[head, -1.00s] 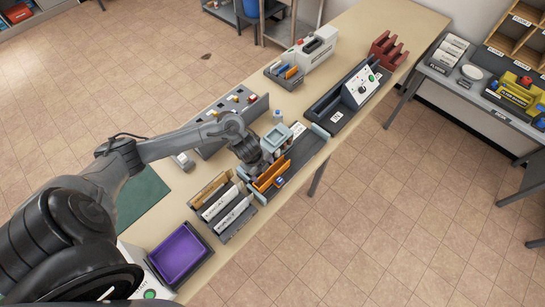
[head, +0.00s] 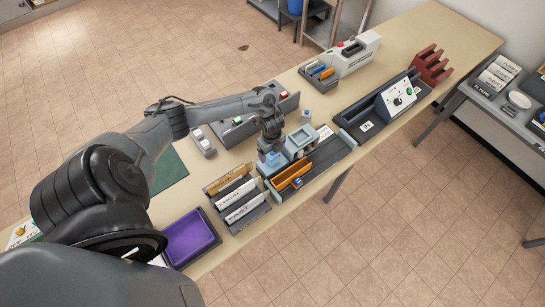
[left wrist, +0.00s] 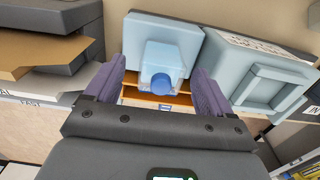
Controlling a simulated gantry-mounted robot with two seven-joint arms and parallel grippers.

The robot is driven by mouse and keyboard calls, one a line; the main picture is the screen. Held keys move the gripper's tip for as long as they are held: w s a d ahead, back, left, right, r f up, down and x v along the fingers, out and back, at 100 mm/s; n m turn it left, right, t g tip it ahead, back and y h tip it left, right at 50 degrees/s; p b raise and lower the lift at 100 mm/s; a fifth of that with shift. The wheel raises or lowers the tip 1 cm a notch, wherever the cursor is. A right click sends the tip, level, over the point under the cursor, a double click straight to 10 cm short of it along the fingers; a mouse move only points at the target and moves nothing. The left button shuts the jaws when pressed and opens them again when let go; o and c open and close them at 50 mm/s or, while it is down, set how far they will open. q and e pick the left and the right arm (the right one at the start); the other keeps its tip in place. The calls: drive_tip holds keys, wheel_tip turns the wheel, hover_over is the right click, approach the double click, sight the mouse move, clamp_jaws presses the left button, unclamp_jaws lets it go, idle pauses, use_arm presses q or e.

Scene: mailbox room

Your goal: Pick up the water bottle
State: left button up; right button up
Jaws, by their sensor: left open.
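Another small blue-capped bottle (head: 305,117) stands behind that device. I cannot tell which is the water bottle. My right gripper is out of view.
The light blue device (head: 302,141) stands close right of the gripper. A sorter with envelopes (head: 236,196) is at its left front, and orange dividers (head: 291,175) are in front. A purple tray (head: 190,237) lies nearer. A grey switch panel (head: 248,128) sits behind.

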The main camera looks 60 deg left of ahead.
use_arm(q)
drive_tip(key=shift+w+d+f, duration=0.1)
drive_tip(key=shift+d+f, duration=0.1)
drive_tip(key=shift+f, duration=1.65)
drive_tip(key=c, duration=1.1)
drive_tip(key=shift+r, duration=0.1)
